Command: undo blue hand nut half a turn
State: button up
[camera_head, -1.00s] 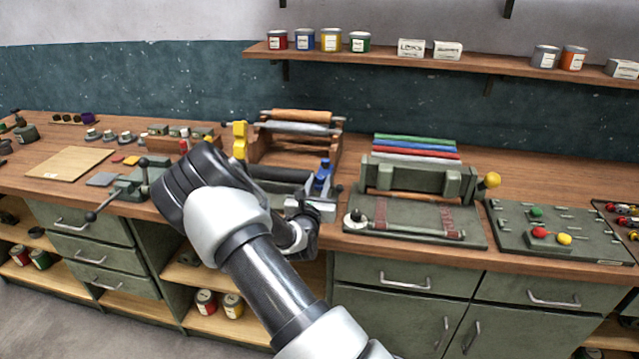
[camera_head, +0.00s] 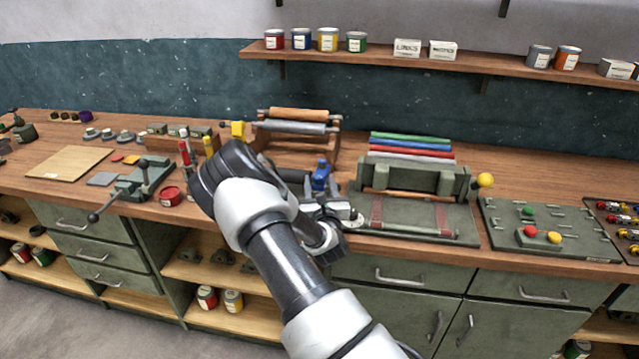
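The blue hand nut (camera_head: 321,177) stands upright at the right front of the roller stand on the bench. A yellow hand nut (camera_head: 238,130) shows at the stand's left side, its lower part hidden behind my arm. My arm's bulky dark joint covers the left front of the stand.
A green press (camera_head: 415,195) with a yellow knob (camera_head: 485,180) stands close on the right. A peg panel (camera_head: 545,230) lies further right. A shelf (camera_head: 460,66) with tins hangs above.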

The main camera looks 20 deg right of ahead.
jog(key=b+v, duration=0.1)
jog(key=v, duration=1.6)
jog(key=shift+s, duration=0.2)
